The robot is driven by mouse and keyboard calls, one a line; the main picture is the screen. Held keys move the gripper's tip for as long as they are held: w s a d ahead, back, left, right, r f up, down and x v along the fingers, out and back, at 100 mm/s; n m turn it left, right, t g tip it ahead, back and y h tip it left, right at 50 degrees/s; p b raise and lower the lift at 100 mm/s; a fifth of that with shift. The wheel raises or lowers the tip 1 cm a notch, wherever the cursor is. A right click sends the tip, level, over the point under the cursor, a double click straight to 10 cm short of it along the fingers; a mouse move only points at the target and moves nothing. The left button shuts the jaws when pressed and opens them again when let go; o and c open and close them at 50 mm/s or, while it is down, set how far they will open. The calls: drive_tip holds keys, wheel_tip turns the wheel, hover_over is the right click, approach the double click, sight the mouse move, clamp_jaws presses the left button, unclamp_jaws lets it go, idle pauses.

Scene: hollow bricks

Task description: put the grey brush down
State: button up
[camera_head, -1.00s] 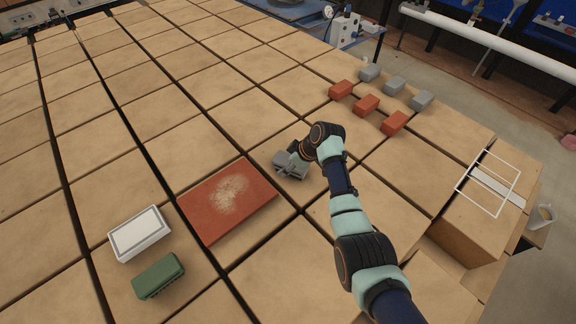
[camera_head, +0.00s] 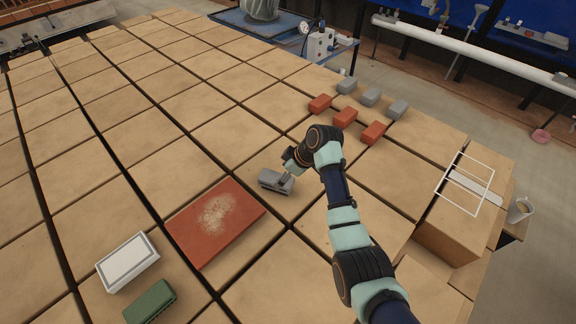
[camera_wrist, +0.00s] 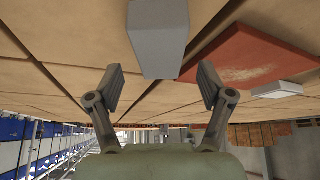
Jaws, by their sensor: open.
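The grey brush (camera_head: 272,181) lies on a tan block top, just right of the red slab (camera_head: 213,222). It also shows as a plain grey block at the top middle of the wrist view (camera_wrist: 158,40). My gripper (camera_head: 287,173) is close to the brush in the head view, partly overlapping it. In the wrist view my gripper (camera_wrist: 160,82) has its two fingers spread wide. The brush appears beyond the fingertips and between their lines, not clamped. The red slab (camera_wrist: 250,55) carries a pale dusty patch.
A white-topped grey box (camera_head: 128,262) and a green brush-like block (camera_head: 150,302) lie at the lower left. Several red bricks (camera_head: 345,117) and grey bricks (camera_head: 370,96) stand at the upper right. A white frame (camera_head: 464,184) is at the right edge. Dark gaps separate the tan blocks.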

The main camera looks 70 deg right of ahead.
drive_tip(key=v, duration=0.5)
drive_tip(key=shift+p, duration=0.35)
drive_tip(key=w+a+r+t, duration=0.1)
drive_tip(key=w+a, duration=0.3)
drive_tip(key=a, duration=0.5)
drive_tip(key=w+a+r+h, duration=0.1)
drive_tip(key=w+a, duration=0.4)
drive_tip(key=a, duration=0.4)
drive_tip(key=w+a+r+t, duration=0.1)
drive_tip(key=w+a, duration=0.3)
drive_tip(key=a, duration=0.5)
drive_tip(key=s+a+r+t, duration=0.2)
drive_tip(key=s+a+r, duration=0.1)
drive_tip(key=a, duration=0.7)
drive_tip(key=s+a+r+t+y, duration=0.1)
drive_tip(key=s+a+r+t, duration=0.1)
drive_tip(key=a+r, duration=0.4)
drive_tip(key=s+a, duration=0.1)
drive_tip(key=a, duration=0.4)
drive_tip(key=shift+s+a+r+t, duration=0.2)
drive_tip(key=shift+s+r+t, duration=0.05)
drive_tip(key=shift+s+t, duration=0.15)
drive_tip(key=shift+r, duration=0.1)
